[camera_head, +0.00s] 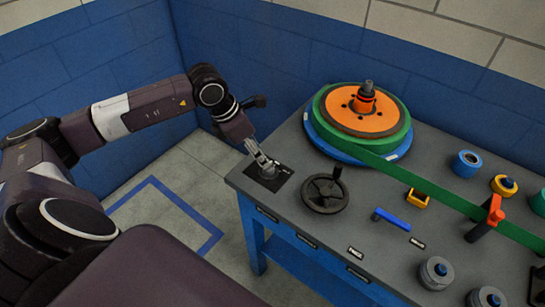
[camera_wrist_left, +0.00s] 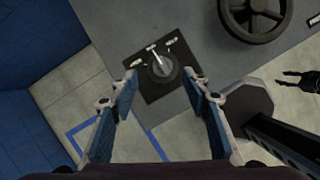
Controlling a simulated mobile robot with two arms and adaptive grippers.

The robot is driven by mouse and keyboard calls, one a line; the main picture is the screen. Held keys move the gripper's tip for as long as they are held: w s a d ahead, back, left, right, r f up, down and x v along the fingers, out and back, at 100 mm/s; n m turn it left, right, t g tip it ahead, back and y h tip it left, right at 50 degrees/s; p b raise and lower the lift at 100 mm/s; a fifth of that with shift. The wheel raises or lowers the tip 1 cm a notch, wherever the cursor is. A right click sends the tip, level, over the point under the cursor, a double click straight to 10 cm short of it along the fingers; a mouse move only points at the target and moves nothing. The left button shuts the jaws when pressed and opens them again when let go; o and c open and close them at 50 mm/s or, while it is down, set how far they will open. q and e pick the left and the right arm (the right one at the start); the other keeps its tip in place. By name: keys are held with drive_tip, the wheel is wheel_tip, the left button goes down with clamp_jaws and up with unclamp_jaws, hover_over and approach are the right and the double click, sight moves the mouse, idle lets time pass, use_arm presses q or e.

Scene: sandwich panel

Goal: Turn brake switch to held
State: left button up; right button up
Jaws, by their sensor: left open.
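The brake switch (camera_wrist_left: 162,66) is a round grey knob on a square black plate with small light labels, seen in the left wrist view. In the head view its plate (camera_head: 268,178) lies at the near left corner of the table, partly hidden by my left gripper (camera_head: 263,163). In the left wrist view my left gripper (camera_wrist_left: 160,80) is open, its two fingers apart on either side of the knob's near side. A small dark pronged shape, probably my right gripper (camera_wrist_left: 300,80), shows at the right edge of that view.
A black handwheel (camera_head: 325,191) stands on the grey table (camera_head: 310,225) right of the switch. A green and orange reel (camera_head: 362,115) is behind it. A blue handle (camera_head: 392,219) and several knobs lie further right. Blue walls (camera_head: 120,60) close off the left and back.

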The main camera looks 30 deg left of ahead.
use_arm(q)
drive_tip(key=x, duration=0.1)
drive_tip(key=p+x, duration=0.1)
drive_tip(key=x, duration=0.2)
drive_tip(key=shift+s+d+f, duration=0.15)
drive_tip(key=shift+d+f, duration=0.05)
drive_tip(key=shift+f, duration=0.25)
drive_tip(key=shift+x, duration=0.85)
drive_tip(key=c, duration=1.1)
use_arm(e)
drive_tip(key=s, duration=0.2)
drive_tip(key=s+r, duration=0.1)
drive_tip(key=shift+s+a+r, duration=0.1)
drive_tip(key=shift+s+r, duration=0.05)
drive_tip(key=shift+s, duration=0.2)
